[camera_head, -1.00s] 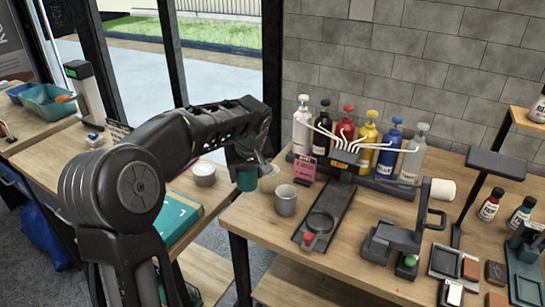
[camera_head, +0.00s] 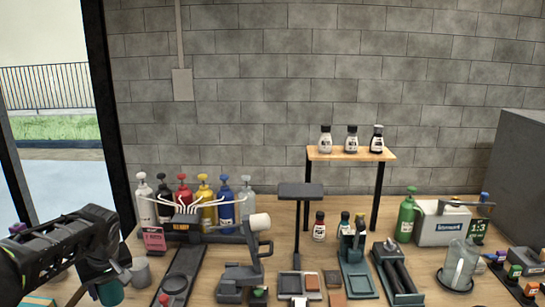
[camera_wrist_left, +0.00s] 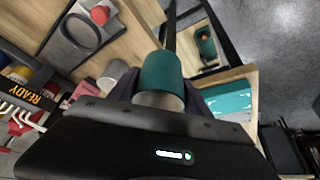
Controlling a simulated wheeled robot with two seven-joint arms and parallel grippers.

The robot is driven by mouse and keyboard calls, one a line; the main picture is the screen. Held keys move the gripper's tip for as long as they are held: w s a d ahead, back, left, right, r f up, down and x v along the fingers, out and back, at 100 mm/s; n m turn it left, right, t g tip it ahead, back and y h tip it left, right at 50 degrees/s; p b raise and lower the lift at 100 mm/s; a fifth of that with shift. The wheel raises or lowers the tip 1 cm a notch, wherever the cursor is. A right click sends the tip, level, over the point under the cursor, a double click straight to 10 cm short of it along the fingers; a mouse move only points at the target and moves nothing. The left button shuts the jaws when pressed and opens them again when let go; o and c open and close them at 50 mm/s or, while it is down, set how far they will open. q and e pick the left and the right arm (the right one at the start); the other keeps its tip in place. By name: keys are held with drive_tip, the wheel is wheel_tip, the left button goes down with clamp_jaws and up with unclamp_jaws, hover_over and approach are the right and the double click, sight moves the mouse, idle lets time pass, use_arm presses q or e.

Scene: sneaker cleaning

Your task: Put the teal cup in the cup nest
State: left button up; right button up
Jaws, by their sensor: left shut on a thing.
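The teal cup (camera_head: 110,292) is between the jaws of my left gripper (camera_head: 108,278), at the lower left of the head view. In the left wrist view the teal cup (camera_wrist_left: 161,74) sticks out past the jaws, with a pale round part at its near end. A grey cup (camera_head: 140,272) stands on the table just right of the gripper; it also shows in the left wrist view (camera_wrist_left: 117,72). I cannot pick out a cup nest for certain. My right gripper is not in view.
A row of pump bottles (camera_head: 203,205) stands behind the cups. A dark narrow tray (camera_head: 182,268) lies right of the grey cup. A dark stand with a white roll (camera_head: 260,221) and a raised shelf (camera_head: 350,154) are farther right. The table's edge is near the gripper.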

use_arm(q)
drive_tip(key=shift+s+d+f+m, duration=0.1)
drive_tip(key=shift+s+d+m, duration=0.05)
drive_tip(key=shift+d, duration=0.35)
drive_tip(key=shift+s+d+f+m, duration=0.1)
drive_tip(key=shift+d+m, duration=0.05)
drive_tip(key=shift+d, duration=0.35)
drive_tip(key=s+d+f+m+h, duration=0.1)
drive_tip(key=d+f+m, duration=0.2)
drive_tip(key=d, duration=0.4)
drive_tip(key=s+d+f+m+t+h, duration=0.1)
drive_tip(key=d+f+m, duration=0.1)
drive_tip(key=d, duration=0.5)
drive_tip(key=s+d+f+m+h, duration=0.1)
drive_tip(key=d+f+m, duration=0.2)
drive_tip(key=d, duration=0.4)
drive_tip(key=shift+f+m, duration=0.3)
drive_tip(key=shift+f, duration=0.45)
